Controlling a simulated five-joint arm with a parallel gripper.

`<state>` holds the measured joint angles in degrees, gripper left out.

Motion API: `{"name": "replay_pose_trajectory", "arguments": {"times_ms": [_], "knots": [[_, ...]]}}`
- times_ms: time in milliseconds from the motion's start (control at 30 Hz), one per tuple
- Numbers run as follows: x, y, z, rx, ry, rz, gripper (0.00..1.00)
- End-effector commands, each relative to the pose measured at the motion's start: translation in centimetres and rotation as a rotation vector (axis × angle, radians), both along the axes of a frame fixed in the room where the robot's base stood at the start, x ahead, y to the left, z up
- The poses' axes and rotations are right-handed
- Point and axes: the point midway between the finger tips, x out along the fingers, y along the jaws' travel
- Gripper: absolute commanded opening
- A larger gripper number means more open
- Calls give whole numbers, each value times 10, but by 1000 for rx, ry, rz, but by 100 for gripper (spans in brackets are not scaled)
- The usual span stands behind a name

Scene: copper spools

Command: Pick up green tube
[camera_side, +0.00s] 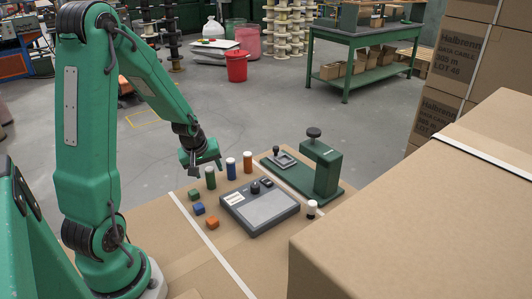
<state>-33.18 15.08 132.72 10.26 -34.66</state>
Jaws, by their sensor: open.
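The green tube (210,178) stands upright with a pale cap, at the left end of a short row of tubes on the cardboard surface. My gripper (202,163) is open, with its jaws close above and around the top of the green tube in this view. I cannot tell whether the jaws touch it. A blue tube (231,170) and an orange tube (248,162) stand upright to its right, both with pale caps.
Green (194,195), blue (199,208) and orange (212,223) blocks lie in front. A grey scale (262,210) and a green press (325,175) stand to the right. A large carton (420,220) fills the right foreground.

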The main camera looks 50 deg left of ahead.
Motion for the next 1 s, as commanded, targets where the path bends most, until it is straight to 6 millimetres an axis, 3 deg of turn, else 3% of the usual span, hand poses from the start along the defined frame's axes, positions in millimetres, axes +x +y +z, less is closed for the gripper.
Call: {"name": "replay_pose_trajectory", "arguments": {"times_ms": [433,700,1000], "knots": [[0,0,0,0,0,0,55],[0,0,0,0,0,0,5],[0,0,1,1,0,0,4]]}}
